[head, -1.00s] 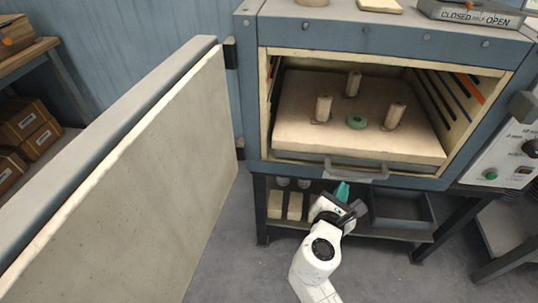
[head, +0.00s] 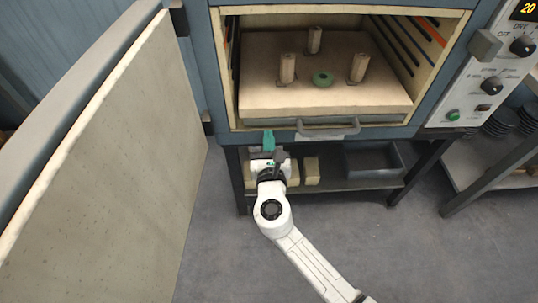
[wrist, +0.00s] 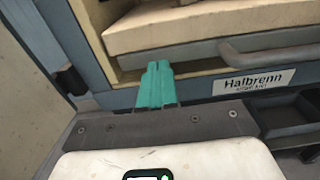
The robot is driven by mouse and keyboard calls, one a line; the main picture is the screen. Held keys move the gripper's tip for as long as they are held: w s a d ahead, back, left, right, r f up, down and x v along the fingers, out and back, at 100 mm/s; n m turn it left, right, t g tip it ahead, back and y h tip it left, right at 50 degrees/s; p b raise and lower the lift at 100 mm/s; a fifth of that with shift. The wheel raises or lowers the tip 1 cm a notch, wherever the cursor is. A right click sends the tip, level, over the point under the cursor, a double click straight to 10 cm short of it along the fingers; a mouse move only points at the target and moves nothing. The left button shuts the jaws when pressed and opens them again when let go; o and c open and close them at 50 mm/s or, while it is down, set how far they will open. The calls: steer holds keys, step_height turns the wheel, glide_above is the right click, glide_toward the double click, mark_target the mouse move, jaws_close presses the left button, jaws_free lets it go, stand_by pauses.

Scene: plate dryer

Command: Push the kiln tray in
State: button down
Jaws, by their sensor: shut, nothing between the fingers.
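The kiln tray (head: 330,95) is a pale slab inside the open kiln, with a grey bar handle (head: 328,129) along its front edge. My gripper (head: 268,138) has teal fingers, shut and empty. It is at the front of the kiln, left of the handle. In the wrist view the fingers (wrist: 155,85) appear just below the tray's left front; whether they touch it I cannot tell.
The kiln door (head: 120,150) stands wide open on the left. A control panel (head: 490,75) is on the right. Below the kiln, a shelf holds pale blocks (head: 311,171) and a dark bin (head: 375,158). The grey floor in front is clear.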

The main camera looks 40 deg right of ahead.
mark_target(267, 120)
steer(key=shift+x, duration=2.1)
steer(key=b+x, duration=0.3)
steer(key=x, duration=0.6)
steer(key=shift+d+f, duration=0.1)
steer(key=shift+d, duration=0.05)
steer(key=shift+w+d, duration=0.15)
steer(key=shift+w, duration=0.15)
steer(key=shift+w+r, duration=0.1)
steer(key=shift+r, duration=0.2)
